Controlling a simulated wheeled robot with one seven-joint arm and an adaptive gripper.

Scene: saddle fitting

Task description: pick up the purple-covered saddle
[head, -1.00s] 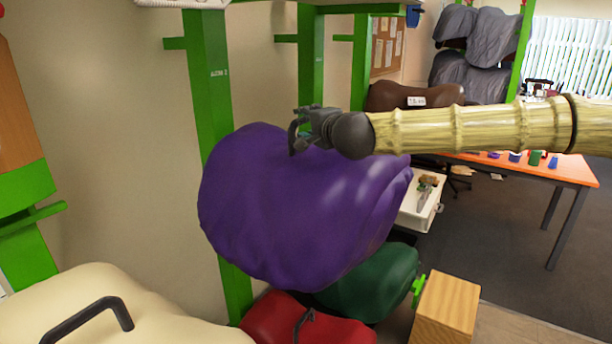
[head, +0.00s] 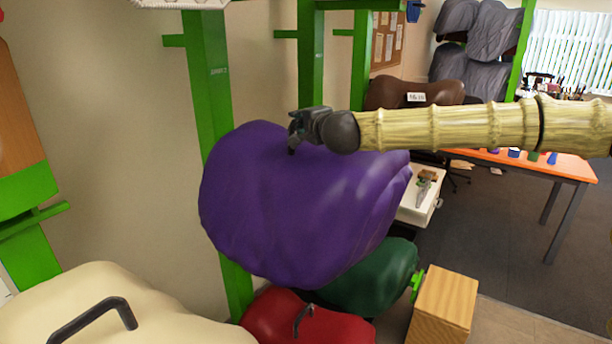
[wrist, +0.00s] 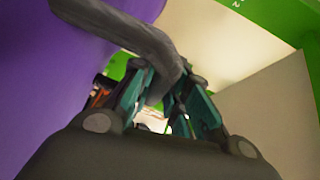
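The purple-covered saddle (head: 300,210) hangs large in the middle of the head view, and its cover fills the left of the wrist view (wrist: 30,80). A dark grey curved handle (wrist: 140,35) on it runs down between the fingers in the wrist view. My gripper (head: 297,132) is at the top of the saddle in the head view and hides most of the handle. In the wrist view my gripper (wrist: 165,95) has a teal-padded finger on each side of the handle. I cannot tell whether the pads press on it.
Below are a green saddle (head: 375,280) and a red saddle (head: 300,322). A cream saddle (head: 120,310) with a dark handle is at lower left. A green post (head: 212,90) stands behind the purple saddle. A wooden block (head: 443,305) is at lower right. An orange table (head: 560,170) stands farther right.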

